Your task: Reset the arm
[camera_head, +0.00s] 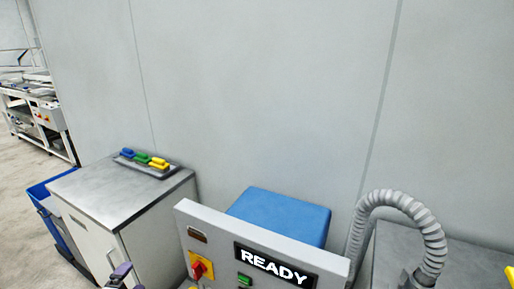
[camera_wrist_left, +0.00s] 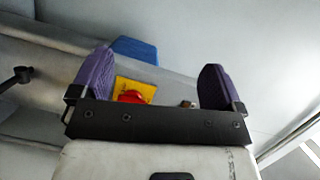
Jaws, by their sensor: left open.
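My left gripper (camera_head: 120,273) only just enters the head view at the bottom edge, in front of the grey cabinet, with a purple finger showing. In the left wrist view my left gripper (camera_wrist_left: 157,70) has its two purple fingers spread wide with nothing held between them. Beyond the fingers in that view is the red knob (camera_wrist_left: 132,97) on its yellow plate. My right gripper cannot be made out.
The machine's control panel (camera_head: 212,228) shows READY on its display (camera_head: 275,265), with a red knob (camera_head: 200,268) and green button (camera_head: 244,280). A blue block (camera_head: 282,213) stands behind it. A grey cabinet (camera_head: 100,195) carries coloured pieces (camera_head: 143,158). A ribbed hose (camera_head: 432,240) rises at right.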

